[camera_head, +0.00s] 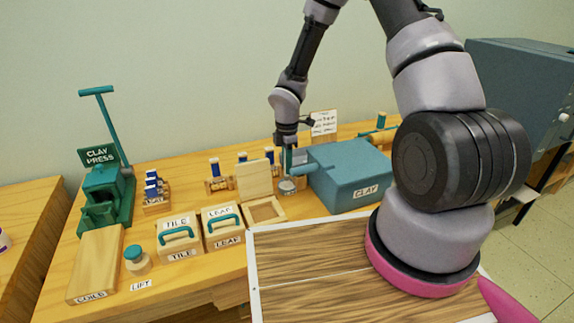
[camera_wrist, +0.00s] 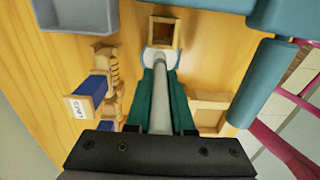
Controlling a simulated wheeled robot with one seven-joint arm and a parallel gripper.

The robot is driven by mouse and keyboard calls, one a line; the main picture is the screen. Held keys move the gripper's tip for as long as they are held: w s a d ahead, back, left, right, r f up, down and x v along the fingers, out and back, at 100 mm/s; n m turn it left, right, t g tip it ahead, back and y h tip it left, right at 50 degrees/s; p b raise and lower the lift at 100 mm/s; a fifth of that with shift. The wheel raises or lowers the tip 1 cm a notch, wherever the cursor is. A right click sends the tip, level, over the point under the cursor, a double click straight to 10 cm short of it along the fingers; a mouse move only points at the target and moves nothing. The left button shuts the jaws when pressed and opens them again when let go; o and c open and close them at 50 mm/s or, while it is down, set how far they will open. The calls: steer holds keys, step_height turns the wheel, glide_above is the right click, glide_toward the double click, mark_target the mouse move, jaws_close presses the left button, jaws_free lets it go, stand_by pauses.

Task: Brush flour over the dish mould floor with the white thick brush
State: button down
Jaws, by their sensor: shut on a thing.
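My gripper (camera_head: 288,160) hangs over the back middle of the table, pointing down. In the wrist view its teal fingers (camera_wrist: 162,122) are shut on the pale handle of the white thick brush (camera_wrist: 161,95). The handle's far end meets a whitish piece (camera_wrist: 150,54); I cannot tell whether that is the brush head or a pot. In the head view a small pale pot (camera_head: 288,186) is right below the fingers. An open wooden mould (camera_head: 265,211) with a raised lid (camera_head: 254,181) stands just left and in front; it seems to be the dish mould. Its floor looks bare.
The blue clay box (camera_head: 349,186) stands close to the right of my gripper. Tile and leaf moulds (camera_head: 179,241), a clay press (camera_head: 107,193) and a stamp (camera_head: 138,261) are on the left. Rollers (camera_wrist: 100,86) stand behind. A framed wooden board (camera_head: 320,271) lies in front, with bare surface.

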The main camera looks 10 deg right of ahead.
stand_by(0.3)
steer(key=shift+r, duration=3.4)
